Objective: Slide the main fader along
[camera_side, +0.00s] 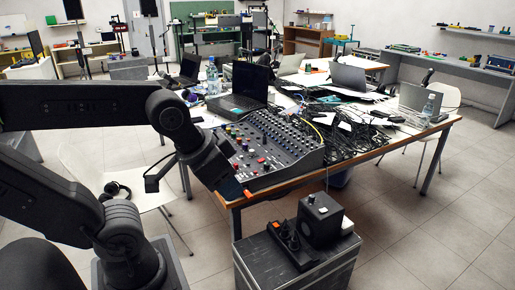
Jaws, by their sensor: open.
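A long, low black fader unit (290,246) lies on top of a grey case at the bottom, with a small raised cap near its middle and an orange-red mark at its far end. Which part is the main fader is too small to tell for sure. My gripper (222,181) is at the end of my dark arm, up and to the left of the unit and apart from it. It appears in front of the left edge of the mixing desk. Its jaws are open, and nothing shows between them. The fingertips are hard to make out against the dark desk.
A black box with a knob (320,219) stands right beside the fader unit on the grey case (297,283). Behind, a table holds a mixing desk (272,146), laptops, bottles and tangled cables (345,135). A white chair is at left. Floor at right is clear.

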